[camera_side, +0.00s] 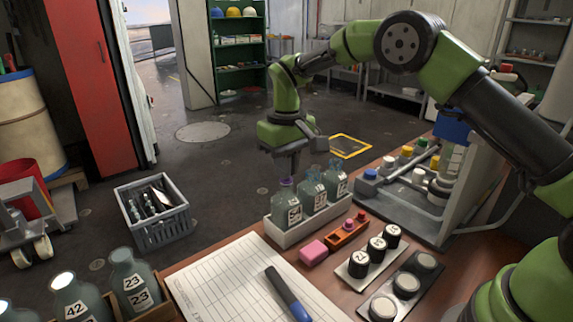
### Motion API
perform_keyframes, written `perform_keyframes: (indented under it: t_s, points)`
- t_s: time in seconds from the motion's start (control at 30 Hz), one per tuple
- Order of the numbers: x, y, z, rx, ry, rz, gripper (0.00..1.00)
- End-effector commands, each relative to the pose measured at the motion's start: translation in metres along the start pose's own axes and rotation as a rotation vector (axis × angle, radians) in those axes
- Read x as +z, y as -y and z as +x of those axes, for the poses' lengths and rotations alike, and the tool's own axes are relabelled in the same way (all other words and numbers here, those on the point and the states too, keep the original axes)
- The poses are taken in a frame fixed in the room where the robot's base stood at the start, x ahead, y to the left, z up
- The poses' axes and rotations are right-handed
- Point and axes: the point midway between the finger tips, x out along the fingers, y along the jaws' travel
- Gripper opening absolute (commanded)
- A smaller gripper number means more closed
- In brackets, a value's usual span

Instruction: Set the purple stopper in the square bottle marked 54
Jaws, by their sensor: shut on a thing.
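My gripper (287,172) points down over the grey-white tray (305,230) at the table's far edge. It is shut on the purple stopper (286,183), of which only a small part shows. The stopper is at the mouth of the leftmost bottle (288,207) in the tray; I cannot tell whether it is inside the neck or just above it. A middle bottle (312,190) and a right bottle (335,178) stand upright in the same tray. The labels on these bottles are too small to read surely, so I cannot tell which is 54.
A pink block (314,252) and an orange holder (345,234) lie right of the tray. Black-sided jars (375,249) stand nearby. A paper sheet (240,285) with a marker (285,295) lies in front. More bottles (130,280) stand lower left. A rack (415,190) stands at right.

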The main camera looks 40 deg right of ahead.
Motion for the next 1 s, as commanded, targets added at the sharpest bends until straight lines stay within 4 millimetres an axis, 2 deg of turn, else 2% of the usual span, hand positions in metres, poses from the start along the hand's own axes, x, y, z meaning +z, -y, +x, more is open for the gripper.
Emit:
perform_keyframes:
  t_s: [0.27,0.3,0.4,0.6,0.7,1.0]
  points:
    - [-0.0002,-0.0001,-0.0004,0.0,-0.001,0.0,0.0]
    - [-0.0002,-0.0001,-0.0004,0.0,-0.001,0.0,0.17]
    - [-0.0001,-0.0001,-0.0003,0.0,0.0,0.0,0.37]
    - [-0.0001,-0.0001,-0.0003,0.0,0.0,0.0,0.39]
    - [-0.0001,-0.0001,-0.0003,0.0,0.0,0.0,0.58]
    - [-0.0003,-0.0001,-0.0018,0.0,-0.001,0.0,0.58]
